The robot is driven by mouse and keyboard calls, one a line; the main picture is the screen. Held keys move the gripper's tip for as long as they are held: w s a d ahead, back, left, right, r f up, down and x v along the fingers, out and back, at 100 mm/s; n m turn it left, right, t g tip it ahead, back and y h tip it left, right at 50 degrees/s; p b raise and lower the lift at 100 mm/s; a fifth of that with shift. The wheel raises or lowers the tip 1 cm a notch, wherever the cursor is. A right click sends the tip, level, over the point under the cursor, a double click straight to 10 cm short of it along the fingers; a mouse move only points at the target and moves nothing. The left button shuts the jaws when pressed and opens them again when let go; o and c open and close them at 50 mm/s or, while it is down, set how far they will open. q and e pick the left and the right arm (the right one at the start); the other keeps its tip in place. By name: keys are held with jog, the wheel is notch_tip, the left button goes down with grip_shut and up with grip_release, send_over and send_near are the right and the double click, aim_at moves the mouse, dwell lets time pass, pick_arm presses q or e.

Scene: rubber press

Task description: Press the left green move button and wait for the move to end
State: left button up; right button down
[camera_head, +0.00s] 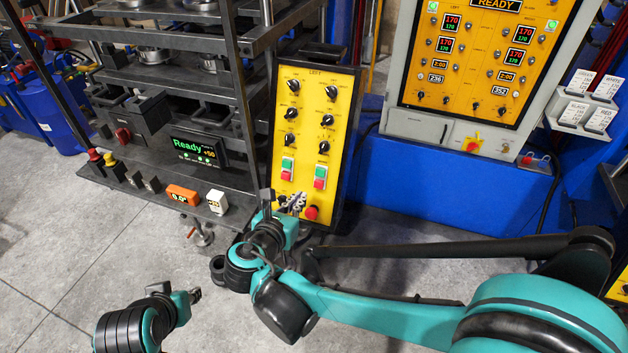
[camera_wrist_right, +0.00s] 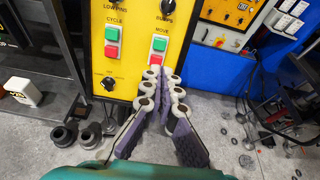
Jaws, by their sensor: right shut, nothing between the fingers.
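The yellow panel labelled LEFT (camera_head: 311,113) stands upright at centre in the head view. Its move pair is the right one, a green move button (camera_head: 321,171) above a red button (camera_head: 319,183). In the wrist view, the green move button (camera_wrist_right: 159,43) shows under the MOVE label, with its red button (camera_wrist_right: 155,59) below. My right gripper (camera_head: 294,202) is shut and empty in front of the lower panel; in the wrist view its fingertips (camera_wrist_right: 164,75) appear just below the red button. Contact cannot be told. My left gripper (camera_head: 195,295) is low at left, away from the panel.
A green and red cycle pair (camera_wrist_right: 112,42) sits left of the move pair. A red knob (camera_head: 311,212) is at the panel's bottom. The press's dark frame (camera_head: 243,100) and a "Ready" display (camera_head: 195,148) stand left. A control cabinet (camera_head: 480,60) reading READY stands right.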

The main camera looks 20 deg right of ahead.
aim_at(320, 173)
jog(key=b+x, duration=0.3)
jog(key=x, duration=1.1)
